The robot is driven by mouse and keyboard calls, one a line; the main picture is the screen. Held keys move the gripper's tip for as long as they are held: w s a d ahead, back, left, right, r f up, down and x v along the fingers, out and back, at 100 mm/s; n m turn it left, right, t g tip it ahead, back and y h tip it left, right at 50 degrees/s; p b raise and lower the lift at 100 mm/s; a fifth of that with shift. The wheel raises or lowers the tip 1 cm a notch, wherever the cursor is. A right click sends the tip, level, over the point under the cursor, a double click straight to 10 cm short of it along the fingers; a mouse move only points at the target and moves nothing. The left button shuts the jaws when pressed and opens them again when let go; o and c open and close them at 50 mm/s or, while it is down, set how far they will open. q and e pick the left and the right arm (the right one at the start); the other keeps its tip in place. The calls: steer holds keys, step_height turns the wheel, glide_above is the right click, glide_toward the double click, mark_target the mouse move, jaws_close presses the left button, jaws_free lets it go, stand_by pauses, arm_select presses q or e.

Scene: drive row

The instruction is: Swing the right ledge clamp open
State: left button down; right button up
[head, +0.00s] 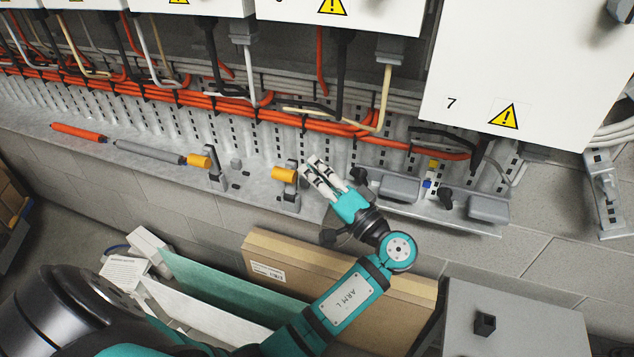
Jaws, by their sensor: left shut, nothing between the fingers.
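The right ledge clamp (291,192) stands on the grey ledge, a grey metal bracket with a yellow-orange grip (283,174) pointing left. A similar left ledge clamp (213,168) with its own yellow-orange grip (199,161) stands further left. The two clamps look to be in much the same position. My left gripper (311,167) is shut and empty. Its pale fingertips are just right of the right clamp, close to its upright; I cannot tell whether they touch. My right gripper is not in view.
A grey bar (150,152) and an orange bar (79,132) lie along the ledge (120,168). Orange cables (230,103) run above. Grey blocks on a shelf (430,217) are right of my gripper. A cardboard box (262,257) and a grey cabinet (530,310) stand below.

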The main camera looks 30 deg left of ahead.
arm_select(q)
steer(key=shift+s+d+n+g+y+b, duration=0.1)
steer(key=shift+s+n+g+y+b, duration=0.25)
steer(key=shift+n+b, duration=0.4)
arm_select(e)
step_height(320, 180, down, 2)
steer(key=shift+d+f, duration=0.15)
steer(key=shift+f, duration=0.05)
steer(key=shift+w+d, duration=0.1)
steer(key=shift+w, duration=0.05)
